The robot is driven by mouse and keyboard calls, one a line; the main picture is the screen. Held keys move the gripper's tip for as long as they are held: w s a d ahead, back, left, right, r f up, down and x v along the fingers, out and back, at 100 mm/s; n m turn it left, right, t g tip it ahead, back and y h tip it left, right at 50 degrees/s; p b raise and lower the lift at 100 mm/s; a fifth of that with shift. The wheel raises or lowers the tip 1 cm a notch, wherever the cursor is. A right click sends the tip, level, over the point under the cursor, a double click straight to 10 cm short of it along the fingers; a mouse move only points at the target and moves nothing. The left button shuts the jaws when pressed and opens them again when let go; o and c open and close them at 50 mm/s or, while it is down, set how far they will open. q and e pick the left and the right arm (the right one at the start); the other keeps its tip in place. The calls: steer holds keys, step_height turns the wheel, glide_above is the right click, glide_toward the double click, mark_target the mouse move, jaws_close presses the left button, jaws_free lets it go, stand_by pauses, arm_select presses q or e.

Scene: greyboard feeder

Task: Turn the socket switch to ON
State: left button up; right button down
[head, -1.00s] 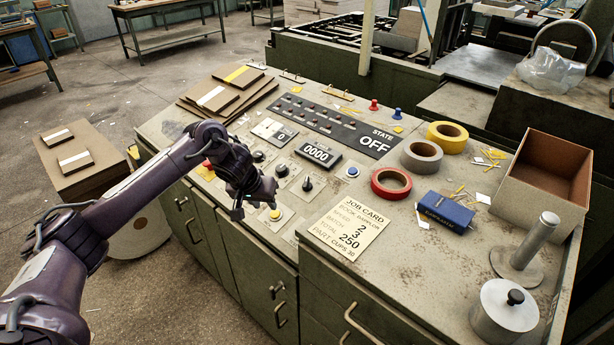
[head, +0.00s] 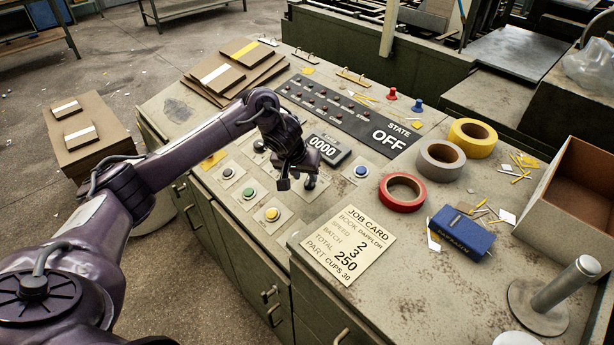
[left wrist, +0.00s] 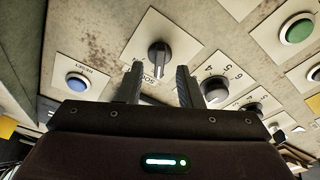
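The socket switch (left wrist: 159,56) is a dark rotary knob with a pale pointer line on a cream plate, its label partly hidden by a finger. My left gripper (left wrist: 158,85) is open in the left wrist view, its two fingers apart with the knob showing beyond the gap; I see no grip on it. In the head view my left gripper (head: 297,183) is low over the control panel and hides much of the switch area. The state display (head: 390,137) reads OFF. My right gripper is not in view.
A numbered dial (left wrist: 213,88) sits right of the switch, and a blue reset button (left wrist: 77,82) left of it. The counter (head: 326,147) reads 0000. A job card (head: 348,243), tape rolls (head: 402,191) and a blue box (head: 460,230) lie to the right.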

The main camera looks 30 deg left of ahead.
mark_target(308, 183)
arm_select(q)
steer(key=shift+x, duration=1.15)
steer(key=shift+w+f, duration=0.2)
jaws_close()
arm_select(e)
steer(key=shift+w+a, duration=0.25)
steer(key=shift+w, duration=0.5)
